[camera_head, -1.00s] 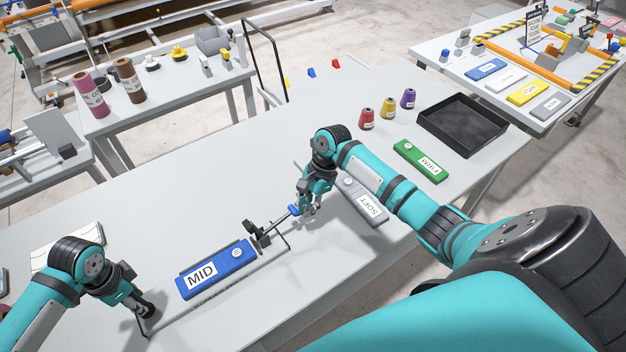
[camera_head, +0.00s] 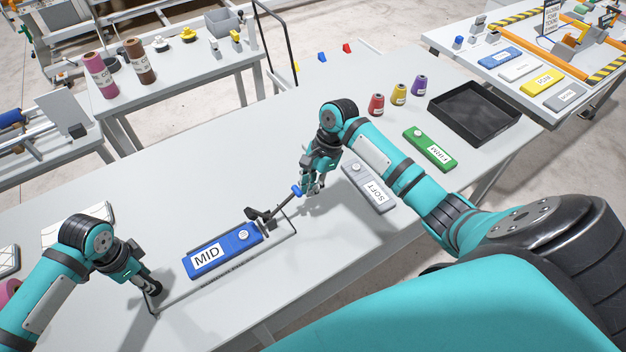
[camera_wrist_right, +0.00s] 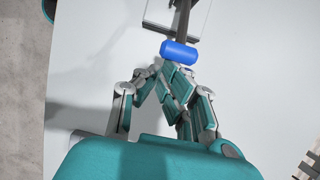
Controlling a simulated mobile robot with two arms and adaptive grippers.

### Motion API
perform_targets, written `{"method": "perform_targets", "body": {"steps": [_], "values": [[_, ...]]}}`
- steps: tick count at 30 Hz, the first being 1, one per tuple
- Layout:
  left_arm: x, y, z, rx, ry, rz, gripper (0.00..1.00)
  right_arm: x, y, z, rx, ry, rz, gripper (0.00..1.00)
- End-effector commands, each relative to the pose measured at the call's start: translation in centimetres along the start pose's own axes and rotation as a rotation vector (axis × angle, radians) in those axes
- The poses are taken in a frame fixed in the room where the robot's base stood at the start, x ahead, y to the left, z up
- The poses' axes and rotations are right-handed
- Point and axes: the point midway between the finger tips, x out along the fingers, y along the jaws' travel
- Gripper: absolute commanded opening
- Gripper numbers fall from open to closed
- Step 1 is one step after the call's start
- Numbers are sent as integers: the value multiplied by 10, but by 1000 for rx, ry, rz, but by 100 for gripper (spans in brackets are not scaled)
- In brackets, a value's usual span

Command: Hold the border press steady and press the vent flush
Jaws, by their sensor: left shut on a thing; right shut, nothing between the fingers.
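The border press (camera_head: 258,224) lies on the near table, with a dark clamp, a thin frame and a lever ending in a blue grip (camera_head: 297,190). A blue block marked MID (camera_head: 222,252) sits at it, with a round white spot on top; I cannot tell for sure which part is the vent. My left gripper (camera_head: 153,288) is shut on a dark upright part at the press's left end. My right gripper (camera_head: 309,190) is shut and empty, close beside the blue grip. In the right wrist view the blue grip (camera_wrist_right: 180,54) is just beyond the fingertips; contact is unclear.
A grey SOFT block (camera_head: 368,188) lies under my right arm, and a green FIRM block (camera_head: 430,149) lies further right. Several coloured cones (camera_head: 398,94) and a black tray (camera_head: 474,112) stand at the table's far right.

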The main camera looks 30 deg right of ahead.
Motion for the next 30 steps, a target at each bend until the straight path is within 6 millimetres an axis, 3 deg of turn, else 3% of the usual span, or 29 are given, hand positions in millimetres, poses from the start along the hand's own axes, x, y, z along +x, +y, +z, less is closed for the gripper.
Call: {"method": "perform_targets", "body": {"steps": [15, 30], "values": [[6, 5, 2, 3, -7, 12, 0, -34, -1, 55, -3, -2, -2, 0], [6, 5, 2, 3, -7, 12, 0, -40, 0, 110, -1, -2, -1, 0]]}}
